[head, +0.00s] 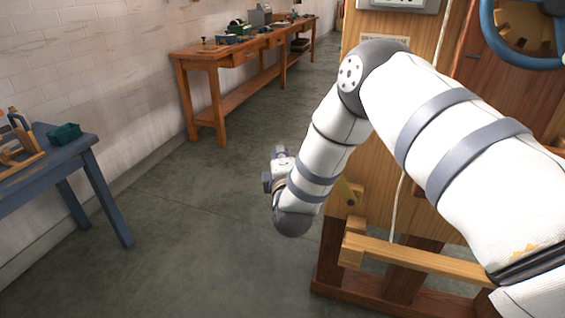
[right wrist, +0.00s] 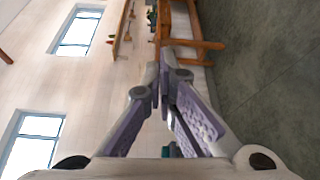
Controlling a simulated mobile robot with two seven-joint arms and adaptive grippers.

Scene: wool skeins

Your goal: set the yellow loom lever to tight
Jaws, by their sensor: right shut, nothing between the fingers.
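The wooden loom (head: 430,215) stands on the right, largely covered by my right arm. My left gripper is in neither view.
A blue table (head: 75,155) with a green box (head: 65,133) stands at the left. A long wooden workbench (head: 250,45) with tools runs along the white wall. The grey floor (head: 190,230) between them and the loom is clear. A blue wheel (head: 520,50) is at upper right.

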